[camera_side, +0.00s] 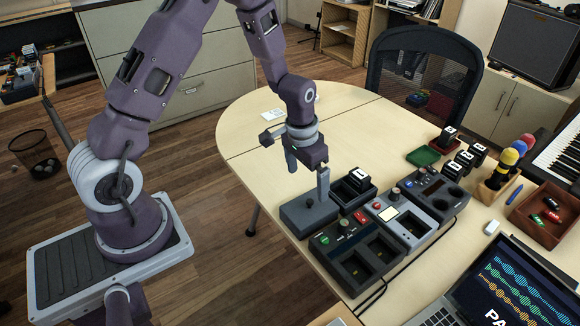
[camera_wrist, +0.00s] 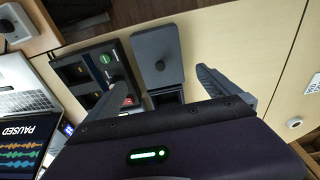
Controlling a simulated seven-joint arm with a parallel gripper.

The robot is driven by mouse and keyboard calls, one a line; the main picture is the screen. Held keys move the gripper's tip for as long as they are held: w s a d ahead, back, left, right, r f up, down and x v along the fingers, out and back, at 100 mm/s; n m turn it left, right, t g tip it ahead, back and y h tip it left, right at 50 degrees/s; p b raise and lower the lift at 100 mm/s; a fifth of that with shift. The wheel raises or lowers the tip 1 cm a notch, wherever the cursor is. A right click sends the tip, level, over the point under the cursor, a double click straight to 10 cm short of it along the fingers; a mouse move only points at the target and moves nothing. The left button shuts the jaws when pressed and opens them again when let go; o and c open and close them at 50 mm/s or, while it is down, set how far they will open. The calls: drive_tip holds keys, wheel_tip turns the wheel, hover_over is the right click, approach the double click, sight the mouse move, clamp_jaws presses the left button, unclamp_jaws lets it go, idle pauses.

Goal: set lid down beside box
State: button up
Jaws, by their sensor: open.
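The grey lid (camera_side: 297,219) lies flat on the table, its dark knob (camera_side: 309,203) facing up. The lid (camera_wrist: 156,42) also shows in the wrist view, with its knob (camera_wrist: 160,66) between the fingers. The dark open box (camera_side: 340,197) is right beside the lid, with a black white-labelled block (camera_side: 359,176) at it. In the wrist view the box (camera_wrist: 166,97) is partly hidden by my gripper. I cannot tell whether lid and box touch. My gripper (camera_side: 307,172) is open and empty, just above the lid, fingers apart on either side of the knob.
A black device with a green button (camera_side: 356,256), a grey device with a red button (camera_side: 411,222) and another dark device stand right of the lid. The table's left and back are mostly clear.

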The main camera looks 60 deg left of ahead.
drive_tip(key=s+d+r+t, duration=0.15)
drive_tip(key=s+r, duration=0.25)
drive_tip(key=r, duration=0.6)
drive_tip(key=s+d+r+t, duration=0.15)
drive_tip(key=s+r, duration=0.25)
drive_tip(key=r, duration=0.6)
drive_tip(key=s+d+r, duration=0.1)
drive_tip(key=s+r, duration=0.1)
drive_tip(key=s, duration=0.5)
drive_tip(key=s+d+r+t, duration=0.1)
drive_tip(key=s+r, duration=0.2)
drive_tip(key=s, duration=0.5)
drive_tip(key=shift+d+r, duration=0.3)
drive_tip(key=shift+r, duration=0.05)
